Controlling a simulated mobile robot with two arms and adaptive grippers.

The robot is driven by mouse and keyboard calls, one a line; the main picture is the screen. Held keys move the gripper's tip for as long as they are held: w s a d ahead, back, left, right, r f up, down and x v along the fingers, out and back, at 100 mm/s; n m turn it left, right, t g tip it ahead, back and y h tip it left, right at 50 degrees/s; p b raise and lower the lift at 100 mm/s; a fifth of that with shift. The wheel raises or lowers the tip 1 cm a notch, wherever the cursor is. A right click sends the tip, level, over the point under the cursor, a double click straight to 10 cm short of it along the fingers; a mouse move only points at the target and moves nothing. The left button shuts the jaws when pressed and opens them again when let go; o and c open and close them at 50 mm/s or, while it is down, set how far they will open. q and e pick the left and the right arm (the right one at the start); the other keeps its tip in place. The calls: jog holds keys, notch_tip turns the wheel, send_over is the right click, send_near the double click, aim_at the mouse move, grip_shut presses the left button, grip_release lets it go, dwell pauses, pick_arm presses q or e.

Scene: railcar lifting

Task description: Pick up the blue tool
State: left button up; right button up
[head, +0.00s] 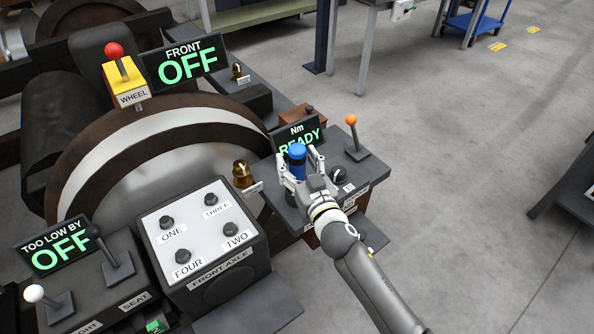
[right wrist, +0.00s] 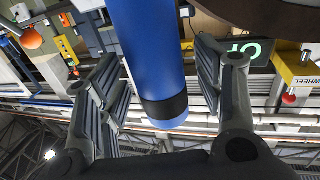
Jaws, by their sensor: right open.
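The blue tool (head: 297,158) is a short upright cylinder with a dark band, standing on the dark console at the right, in front of the Nm READY display. In the right wrist view the blue tool (right wrist: 150,55) runs down between the fingers, with its black band and blue end showing. In the right wrist view (right wrist: 165,85) gaps show between the tool and both fingers. My left gripper is in neither view.
The console (head: 350,180) also bears an orange-knobbed lever (head: 354,135), a dark knob (head: 338,174) and the Nm READY display (head: 298,136). An amber fitting (head: 242,174) stands to the left. The FRONT AXLE button box (head: 205,235) is further left. Open floor lies to the right.

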jog(key=shift+w+a, duration=0.1)
jog(key=shift+w, duration=0.15)
jog(key=shift+r, duration=0.1)
jog(key=c, duration=1.2)
notch_tip(320, 180, up, 10)
jog(key=shift+r+p, duration=0.1)
jog(key=shift+p, duration=1.05)
